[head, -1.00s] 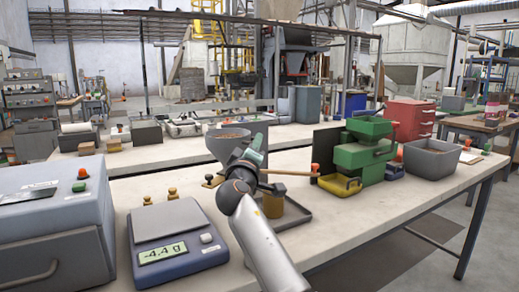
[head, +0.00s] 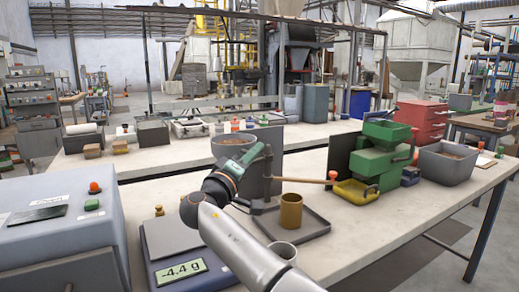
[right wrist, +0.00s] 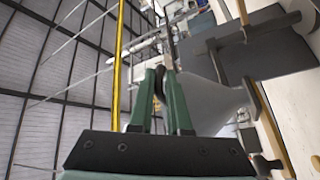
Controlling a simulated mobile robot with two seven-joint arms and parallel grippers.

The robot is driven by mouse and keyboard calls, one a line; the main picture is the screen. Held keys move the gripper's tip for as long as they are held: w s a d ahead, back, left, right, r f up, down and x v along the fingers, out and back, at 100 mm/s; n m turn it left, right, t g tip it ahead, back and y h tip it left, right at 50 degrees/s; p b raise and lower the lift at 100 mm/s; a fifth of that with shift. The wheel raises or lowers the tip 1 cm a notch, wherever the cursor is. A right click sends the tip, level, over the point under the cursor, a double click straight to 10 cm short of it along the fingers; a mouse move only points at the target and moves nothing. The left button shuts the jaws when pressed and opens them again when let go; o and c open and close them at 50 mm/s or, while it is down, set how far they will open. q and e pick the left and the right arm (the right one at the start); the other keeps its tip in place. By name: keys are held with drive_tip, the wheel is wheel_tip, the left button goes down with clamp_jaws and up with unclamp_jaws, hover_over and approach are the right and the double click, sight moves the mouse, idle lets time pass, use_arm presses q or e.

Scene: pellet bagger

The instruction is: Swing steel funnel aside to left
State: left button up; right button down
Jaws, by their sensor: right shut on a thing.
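The grey steel funnel (head: 224,147), with tan pellets in its bowl, stands by the dark post (head: 266,186) of its stand in the head view. Its lower part is hidden behind my right gripper. My right gripper (head: 251,153) has green fingers and is shut at the funnel's rim. In the right wrist view the fingers (right wrist: 163,85) close on a thin dark edge beside the grey cone (right wrist: 207,100). A tan cup (head: 291,212) stands on the dark tray (head: 313,224), to the right of the funnel and clear of it. My left gripper is out of view.
A wooden rod (head: 303,180) with an orange knob reaches right from the post. The scale (head: 172,262) and a brass weight (head: 159,211) are at left. A green machine (head: 378,158), yellow tray (head: 355,191) and grey bin (head: 446,165) stand right. The table front right is bare.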

drive_tip(key=shift+r, duration=0.4)
drive_tip(key=c, duration=0.9)
unclamp_jaws()
drive_tip(key=shift+w+f, duration=0.1)
drive_tip(key=shift+f, duration=0.1)
drive_tip(key=shift+f, duration=0.1)
drive_tip(key=shift+s+a+f, duration=0.15)
drive_tip(key=shift+s+a, duration=0.15)
drive_tip(key=shift+s, duration=0.15)
drive_tip(key=v, duration=1.1)
drive_tip(key=shift+s, duration=0.2)
drive_tip(key=shift+c, duration=0.3)
